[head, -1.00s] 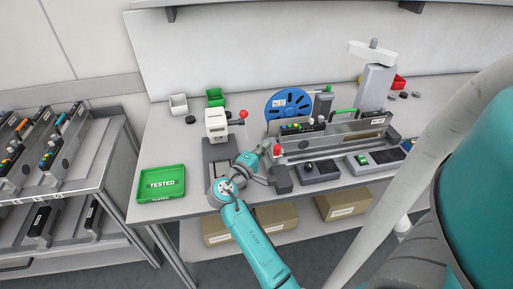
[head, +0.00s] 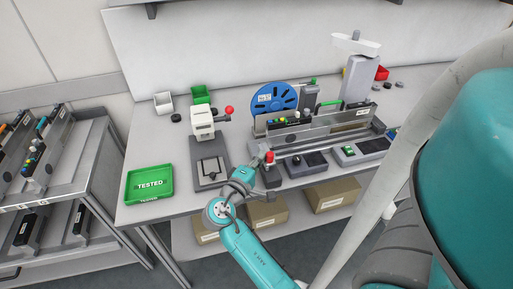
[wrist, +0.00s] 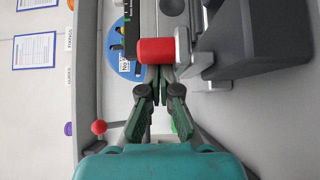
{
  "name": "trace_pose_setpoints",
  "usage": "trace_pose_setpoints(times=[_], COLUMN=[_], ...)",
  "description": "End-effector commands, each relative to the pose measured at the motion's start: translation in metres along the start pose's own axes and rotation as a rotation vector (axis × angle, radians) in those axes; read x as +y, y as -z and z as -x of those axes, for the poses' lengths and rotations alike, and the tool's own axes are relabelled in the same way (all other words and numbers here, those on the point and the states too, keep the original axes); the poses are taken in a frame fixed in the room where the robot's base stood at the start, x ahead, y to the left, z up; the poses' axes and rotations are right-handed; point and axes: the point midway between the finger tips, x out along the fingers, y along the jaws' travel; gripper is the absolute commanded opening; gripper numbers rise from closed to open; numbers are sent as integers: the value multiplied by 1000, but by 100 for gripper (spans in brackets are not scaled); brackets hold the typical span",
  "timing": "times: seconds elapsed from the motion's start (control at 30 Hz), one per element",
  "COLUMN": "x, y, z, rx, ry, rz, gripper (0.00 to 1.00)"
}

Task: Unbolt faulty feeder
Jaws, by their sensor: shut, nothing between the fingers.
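The feeder (head: 318,127), a long grey unit with a blue reel (head: 273,97) behind its left end, sits in the bench fixture (head: 350,145). A red knob (head: 268,157) on a dark block is at the fixture's left front end; it shows as a large red cylinder in the wrist view (wrist: 155,52). My gripper (wrist: 158,80) is shut and empty, its fingertips right at the red cylinder's lower edge; I cannot tell whether they touch. In the head view my gripper (head: 259,173) is just in front of the knob, partly hidden by my arm. No bolt is clearly visible.
A green TESTED tray (head: 150,174) lies at the bench's left. A white press (head: 203,122) with a red-ball lever stands between tray and fixture. Control boxes (head: 360,151) line the front right. A trolley (head: 92,155) with feeders stands left. Boxes (head: 333,195) fill the shelf below.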

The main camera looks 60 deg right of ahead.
Motion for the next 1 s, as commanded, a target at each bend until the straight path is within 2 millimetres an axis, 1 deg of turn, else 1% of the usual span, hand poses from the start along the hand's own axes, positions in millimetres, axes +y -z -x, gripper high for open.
trace_pose_setpoints(times=[0.03,0.1,0.2,0.4,0.77,0.87,1.0], x=[-1,0,0,0,0,0,0], y=[-8,-16,-24,-30,-28,-22,-8], z=[8,16,24,28,27,23,14], rx=[1,2,0,-3,-6,-4,0], ry=[1,0,0,0,0,0,0], rz=[2,1,1,0,1,0,-2], gripper=[0,0,0,0,0,0,0])
